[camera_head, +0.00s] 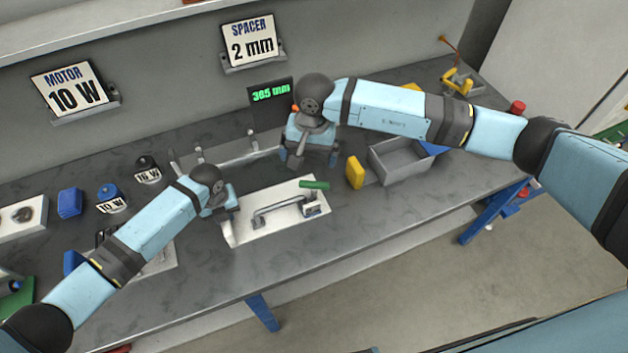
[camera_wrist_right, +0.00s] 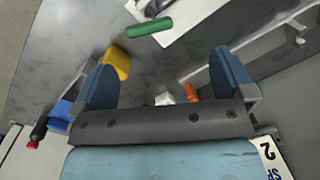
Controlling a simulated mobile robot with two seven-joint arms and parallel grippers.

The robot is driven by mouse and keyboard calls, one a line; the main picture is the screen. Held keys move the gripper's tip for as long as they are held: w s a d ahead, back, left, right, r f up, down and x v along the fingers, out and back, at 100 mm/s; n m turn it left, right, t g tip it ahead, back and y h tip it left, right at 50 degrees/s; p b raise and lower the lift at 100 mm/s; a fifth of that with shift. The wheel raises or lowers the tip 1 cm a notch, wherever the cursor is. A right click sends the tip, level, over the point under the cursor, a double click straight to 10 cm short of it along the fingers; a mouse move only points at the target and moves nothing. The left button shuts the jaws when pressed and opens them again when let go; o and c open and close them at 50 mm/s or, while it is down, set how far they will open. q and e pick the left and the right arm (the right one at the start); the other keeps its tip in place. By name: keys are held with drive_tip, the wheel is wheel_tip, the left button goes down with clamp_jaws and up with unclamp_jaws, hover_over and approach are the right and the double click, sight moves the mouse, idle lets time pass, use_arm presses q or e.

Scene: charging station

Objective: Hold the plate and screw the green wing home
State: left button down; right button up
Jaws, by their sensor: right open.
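A white plate (camera_head: 275,222) with a grey bar handle lies on the bench; its edge also shows in the right wrist view (camera_wrist_right: 195,14). The green wing (camera_head: 314,184) sits at the plate's far right corner, and it also shows in the right wrist view (camera_wrist_right: 149,27). My left gripper (camera_head: 225,222) is at the plate's left edge; whether its jaws are closed on the edge is hidden. My right gripper (camera_head: 306,158) is open and empty, behind the plate and apart from the green wing. Its spread blue fingers show in the right wrist view (camera_wrist_right: 166,82).
A yellow block (camera_head: 355,172) and a grey bin (camera_head: 400,160) stand right of the plate. A display (camera_head: 270,92) stands behind my right gripper. Blue knobs (camera_head: 70,203) and small labels lie at left. The bench front is clear.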

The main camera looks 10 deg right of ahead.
sight(314, 183)
drive_tip(key=shift+h, duration=0.6)
drive_tip(key=f, duration=0.4)
drive_tip(key=d+f, duration=0.1)
drive_tip(key=f, duration=0.7)
drive_tip(key=shift+w+d, duration=0.2)
drive_tip(key=shift+c, duration=0.2)
drive_tip(key=c, duration=0.7)
